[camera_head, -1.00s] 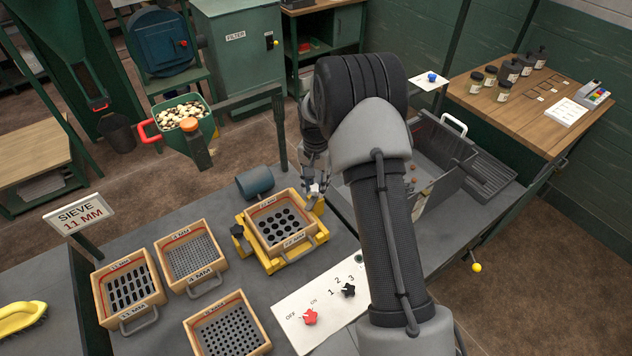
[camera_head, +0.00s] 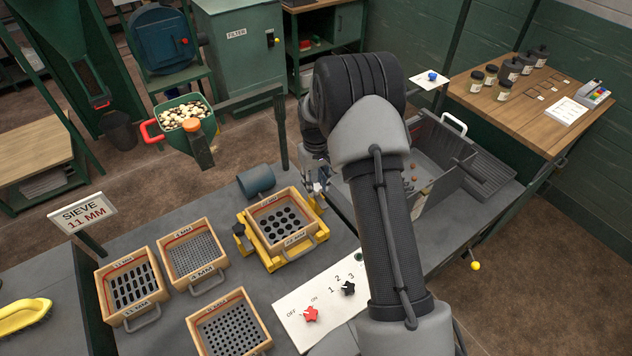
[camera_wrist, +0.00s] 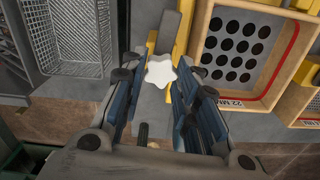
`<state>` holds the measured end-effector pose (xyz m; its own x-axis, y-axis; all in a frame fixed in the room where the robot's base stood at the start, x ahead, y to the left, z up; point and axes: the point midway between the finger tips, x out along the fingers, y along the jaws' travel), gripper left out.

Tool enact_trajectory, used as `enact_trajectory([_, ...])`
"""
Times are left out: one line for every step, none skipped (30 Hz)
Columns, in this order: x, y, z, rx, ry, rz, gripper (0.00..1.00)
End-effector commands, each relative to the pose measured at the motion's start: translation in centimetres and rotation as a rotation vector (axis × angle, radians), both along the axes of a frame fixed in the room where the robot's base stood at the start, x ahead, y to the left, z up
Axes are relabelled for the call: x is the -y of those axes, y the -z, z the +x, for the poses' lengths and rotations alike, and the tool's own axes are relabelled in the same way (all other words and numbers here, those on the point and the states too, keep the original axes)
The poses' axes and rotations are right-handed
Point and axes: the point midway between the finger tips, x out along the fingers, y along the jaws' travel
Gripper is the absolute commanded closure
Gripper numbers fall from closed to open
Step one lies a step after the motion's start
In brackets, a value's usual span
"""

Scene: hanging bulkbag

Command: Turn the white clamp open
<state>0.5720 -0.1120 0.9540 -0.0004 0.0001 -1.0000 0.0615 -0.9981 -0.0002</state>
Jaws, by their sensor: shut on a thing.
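The white clamp (camera_wrist: 161,71) is a star-shaped knob in the wrist view, beside the yellow sieve frame (camera_wrist: 181,42). My gripper (camera_wrist: 163,76) has its fingers on both sides of the knob and is shut on it. In the head view my gripper (camera_head: 317,178) is at the right back corner of the yellow frame (camera_head: 285,262). The fingers and my arm mostly hide the clamp there. A wooden sieve marked 22 MM (camera_wrist: 236,58) sits in the frame.
Other sieves, such as the 4 MM one (camera_head: 191,252), lie on the bench left of the frame. A control panel (camera_head: 290,300) with red and black knobs is in front. A grey cylinder (camera_head: 256,181) lies behind the frame. A grey tray (camera_head: 440,150) is at right.

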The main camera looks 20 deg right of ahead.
Motion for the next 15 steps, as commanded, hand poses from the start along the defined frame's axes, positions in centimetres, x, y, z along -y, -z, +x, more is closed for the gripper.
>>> enact_trajectory([-0.02,-0.03,0.01,0.0,-0.026,0.0,0.96])
enact_trajectory([-0.02,-0.02,0.01,0.0,-0.041,0.0,0.96])
enact_trajectory([-0.03,-0.02,0.01,0.0,-0.06,0.0,0.96])
enact_trajectory([-0.03,-0.02,0.01,0.0,-0.072,0.0,0.96])
enact_trajectory([-0.03,-0.02,0.01,0.0,-0.083,0.0,0.96])
enact_trajectory([-0.03,-0.02,0.01,0.0,-0.097,0.0,0.96])
enact_trajectory([-0.04,-0.02,0.01,0.0,-0.105,0.0,0.96])
enact_trajectory([-0.04,-0.02,0.01,0.0,-0.113,0.0,0.96])
enact_trajectory([-0.04,-0.01,0.01,0.0,-0.123,0.0,0.96])
enact_trajectory([-0.04,-0.01,0.01,0.0,-0.129,0.0,0.96])
enact_trajectory([-0.04,-0.01,0.01,0.0,-0.133,0.0,0.96])
enact_trajectory([-0.04,-0.01,0.01,0.001,-0.138,0.0,0.96])
enact_trajectory([-0.04,-0.01,0.02,0.001,-0.141,0.0,0.96])
enact_trajectory([-0.04,-0.01,0.01,0.001,-0.143,0.0,0.95])
enact_trajectory([-0.04,-0.01,0.01,0.001,-0.146,0.0,0.95])
